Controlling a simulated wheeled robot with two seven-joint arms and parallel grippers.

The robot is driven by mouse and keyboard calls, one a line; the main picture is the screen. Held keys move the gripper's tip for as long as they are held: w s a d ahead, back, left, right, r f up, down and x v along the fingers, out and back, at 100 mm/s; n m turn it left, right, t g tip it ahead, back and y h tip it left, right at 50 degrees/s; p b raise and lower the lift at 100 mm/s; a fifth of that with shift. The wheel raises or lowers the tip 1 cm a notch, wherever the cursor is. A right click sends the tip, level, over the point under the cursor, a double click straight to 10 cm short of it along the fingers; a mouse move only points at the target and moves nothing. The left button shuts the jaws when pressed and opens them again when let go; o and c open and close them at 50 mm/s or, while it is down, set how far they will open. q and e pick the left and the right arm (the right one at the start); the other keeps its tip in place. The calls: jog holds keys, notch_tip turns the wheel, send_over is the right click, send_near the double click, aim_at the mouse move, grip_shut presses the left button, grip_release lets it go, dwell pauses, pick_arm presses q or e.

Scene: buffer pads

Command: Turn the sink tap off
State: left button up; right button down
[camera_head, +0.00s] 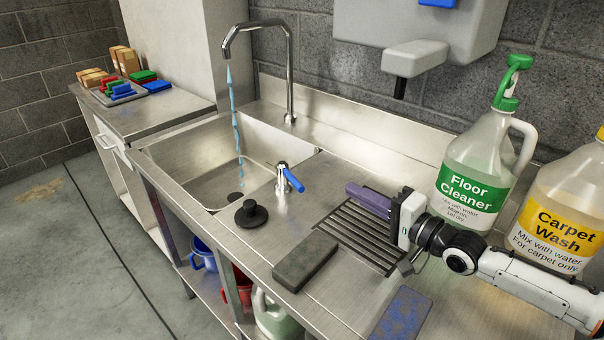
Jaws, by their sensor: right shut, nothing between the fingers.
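The sink tap has a tall curved metal spout (289,72) at the back of the sink, and a blue stream of water (236,120) falls from it into the basin (205,165). A small metal valve with a blue lever handle (294,180) stands on the counter at the basin's right edge. My right gripper (352,190) comes in from the right, over the ribbed drainboard. My left gripper is not in view.
A black plug (251,213) and a dark block (306,261) lie on the counter front. A floor cleaner jug (470,170) and a carpet wash jug (560,210) stand right, close to my arm. A wall dispenser (415,58) hangs above. Colored pads (125,90) lie on the left counter.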

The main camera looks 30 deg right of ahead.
aim_at(291, 179)
jog(key=shift+w, duration=0.3)
jog(key=shift+w+a+r, duration=0.15)
jog(key=shift+w, duration=0.05)
jog(key=x, duration=0.8)
jog(key=shift+w+a+b, duration=0.1)
jog(key=shift+w+b, duration=0.05)
jog(key=shift+b, duration=0.25)
jog(key=a, duration=0.1)
jog(key=a+p, duration=0.1)
jog(key=a, duration=0.1)
jog(key=shift+f, duration=0.2)
jog(key=shift+a+f, duration=0.2)
jog(key=shift+a, duration=0.25)
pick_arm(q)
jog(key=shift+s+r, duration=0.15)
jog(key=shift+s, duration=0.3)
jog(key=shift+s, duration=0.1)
